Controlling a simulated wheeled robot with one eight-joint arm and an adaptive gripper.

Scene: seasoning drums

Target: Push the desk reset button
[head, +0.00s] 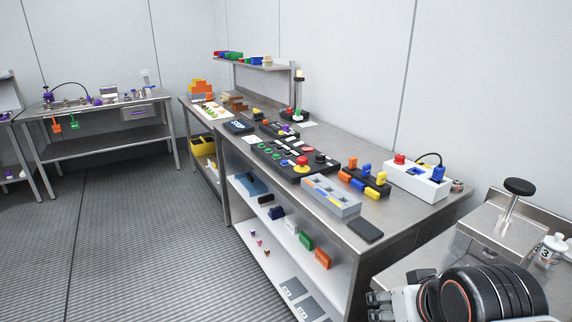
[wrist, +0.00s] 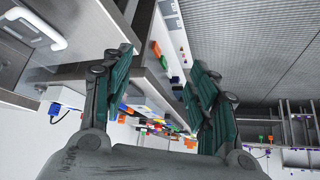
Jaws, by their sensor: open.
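A black control panel (head: 285,160) lies on the metal workbench (head: 405,215) in the head view. It carries a red mushroom button on a yellow base (head: 302,164), a black knob (head: 320,157) and several small coloured buttons. I cannot tell which button is the desk reset button. My gripper (head: 380,304) shows at the bottom of the head view, in front of the bench's near end and apart from the panel. In the wrist view my gripper (wrist: 160,92) is open, with nothing between its fingers. The bench appears tilted there, and the panel's buttons cannot be made out.
A grey slotted block (head: 331,195) and a dark flat pad (head: 366,230) lie near the bench's front edge. A white box with a red button (head: 417,179) stands at the bench's right. A metal stand with a black-topped post (head: 519,187) is further right. The floor at left is clear.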

